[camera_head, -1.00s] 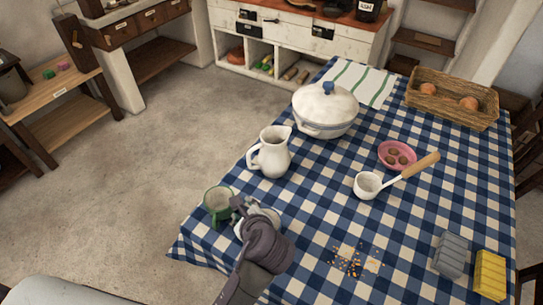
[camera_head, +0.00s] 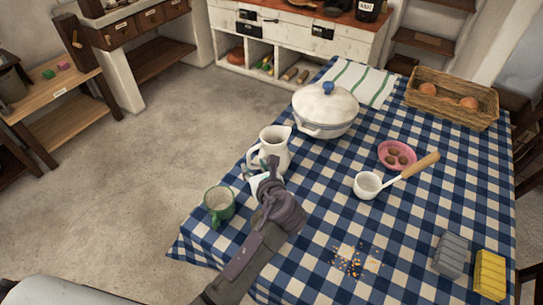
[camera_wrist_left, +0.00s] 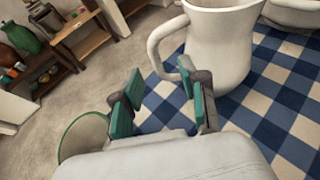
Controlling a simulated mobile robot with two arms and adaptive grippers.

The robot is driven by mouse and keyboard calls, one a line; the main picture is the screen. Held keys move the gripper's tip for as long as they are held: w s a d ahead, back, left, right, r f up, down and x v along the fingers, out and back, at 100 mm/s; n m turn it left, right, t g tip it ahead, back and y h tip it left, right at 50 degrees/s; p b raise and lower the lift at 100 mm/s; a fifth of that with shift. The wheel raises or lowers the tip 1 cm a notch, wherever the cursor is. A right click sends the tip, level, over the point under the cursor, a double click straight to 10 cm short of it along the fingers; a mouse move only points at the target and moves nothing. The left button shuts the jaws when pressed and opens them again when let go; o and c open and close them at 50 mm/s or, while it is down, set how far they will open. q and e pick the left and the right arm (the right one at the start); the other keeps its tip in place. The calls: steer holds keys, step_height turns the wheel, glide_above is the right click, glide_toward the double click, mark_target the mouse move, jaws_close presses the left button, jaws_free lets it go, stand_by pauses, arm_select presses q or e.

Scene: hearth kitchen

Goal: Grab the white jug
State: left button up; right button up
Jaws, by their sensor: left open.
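The white jug (camera_head: 274,147) stands upright near the left edge of the checked table, its handle on the left side. My left gripper (camera_head: 262,170) is just in front of the jug, on its near side. In the left wrist view, the gripper's green-padded fingers (camera_wrist_left: 163,98) are apart with nothing between them. The white jug (camera_wrist_left: 225,45) is ahead and to the right there, and its handle (camera_wrist_left: 158,48) curves down just beyond the fingertips. Any contact is hard to tell. My right gripper is not in view.
A green-and-white mug (camera_head: 219,204) stands near the table's left edge, beside my left arm. A white lidded tureen (camera_head: 325,112) is behind the jug. A white ladle (camera_head: 368,186) and a pink bowl (camera_head: 388,149) lie to the right. Open floor is left of the table.

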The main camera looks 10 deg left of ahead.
mark_target(250, 159)
arm_select(q)
steer(key=x, duration=0.5)
steer(key=shift+w+a+r, duration=0.1)
steer(key=shift+a+r, duration=0.15)
steer(key=shift+r, duration=0.1)
jaws_close()
steer(key=shift+r, duration=0.15)
